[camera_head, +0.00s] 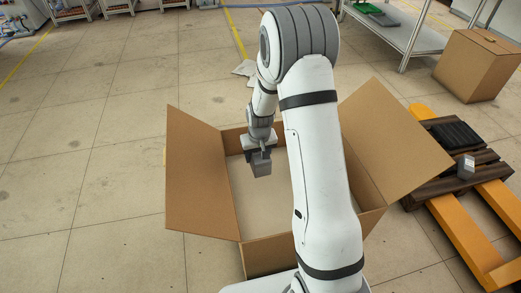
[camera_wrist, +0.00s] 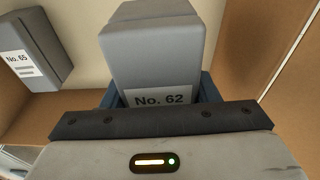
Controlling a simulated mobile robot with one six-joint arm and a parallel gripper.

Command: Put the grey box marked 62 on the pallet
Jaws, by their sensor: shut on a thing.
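The grey box marked 62 (camera_wrist: 152,55) is between the blue fingers of my gripper (camera_wrist: 158,92) in the wrist view, its label facing the camera. In the head view my gripper (camera_head: 259,152) is shut on this box (camera_head: 261,164), which hangs over the open cardboard carton (camera_head: 205,185). Its exact height above the carton floor is hard to tell. The dark wooden pallet (camera_head: 440,182) is at the right, carrying a black item (camera_head: 455,134) and a small grey box (camera_head: 466,166) whose label is unreadable.
Another grey box, marked 65 (camera_wrist: 38,48), shows at left in the wrist view, near the cardboard wall. Yellow forks (camera_head: 465,240) run under the pallet. A closed carton (camera_head: 477,68) and a metal shelf (camera_head: 405,30) stand behind. The carton's right flap (camera_head: 395,140) rises towards the pallet.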

